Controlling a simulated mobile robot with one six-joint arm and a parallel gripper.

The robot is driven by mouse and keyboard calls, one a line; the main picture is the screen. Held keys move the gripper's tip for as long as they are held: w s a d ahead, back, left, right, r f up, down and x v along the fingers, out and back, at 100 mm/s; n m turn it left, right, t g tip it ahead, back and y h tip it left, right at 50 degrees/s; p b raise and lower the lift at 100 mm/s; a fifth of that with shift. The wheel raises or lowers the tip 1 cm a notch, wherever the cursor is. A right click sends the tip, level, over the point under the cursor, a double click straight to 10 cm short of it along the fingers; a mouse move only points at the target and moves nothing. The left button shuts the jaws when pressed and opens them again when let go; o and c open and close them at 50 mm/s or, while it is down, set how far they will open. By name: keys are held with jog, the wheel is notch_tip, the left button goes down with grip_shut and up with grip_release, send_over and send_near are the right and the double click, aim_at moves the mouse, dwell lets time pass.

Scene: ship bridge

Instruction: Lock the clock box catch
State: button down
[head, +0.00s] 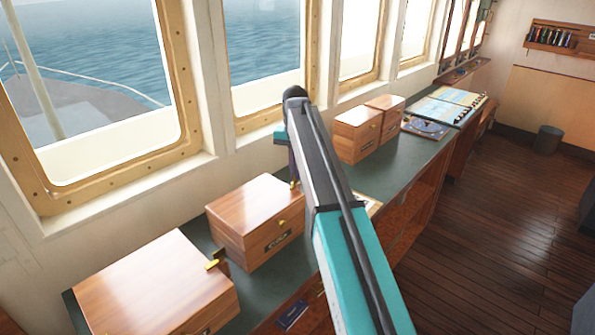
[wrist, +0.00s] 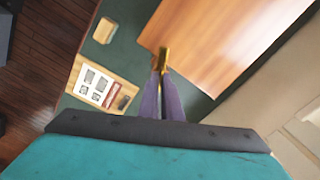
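The clock box, as far as I can tell, is the middle wooden box (head: 240,212) on the green counter; its front label is too small to read. Its lid looks down. A brass knob is on its front. The brass catch (head: 295,185) sits at its right end, partly behind my arm. My gripper (head: 293,170) points down there, mostly hidden by the arm. In the wrist view, my gripper's purple fingers (wrist: 161,74) are close together, with the brass catch (wrist: 163,56) between their tips. The box top (wrist: 215,35) lies just beyond.
A larger wooden box (head: 150,285) stands at the near left, and two smaller boxes (head: 357,135) farther along. A framed paper (wrist: 98,86) and a small tan block (wrist: 104,30) lie beside the box. Windows line the wall behind the counter. Open wooden floor (head: 480,220) is at right.

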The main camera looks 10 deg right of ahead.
jog(key=m, duration=0.5)
jog(key=shift+w+r+m, duration=0.1)
jog(key=shift+w+m, duration=0.05)
jog(key=shift+m, duration=0.15)
dwell(0.4)
jog(key=c, duration=2)
grip_release()
jog(key=shift+b, duration=0.3)
jog(key=shift+r+b, duration=2)
jog(key=shift+r, duration=4.85)
jog(key=shift+f, duration=0.1)
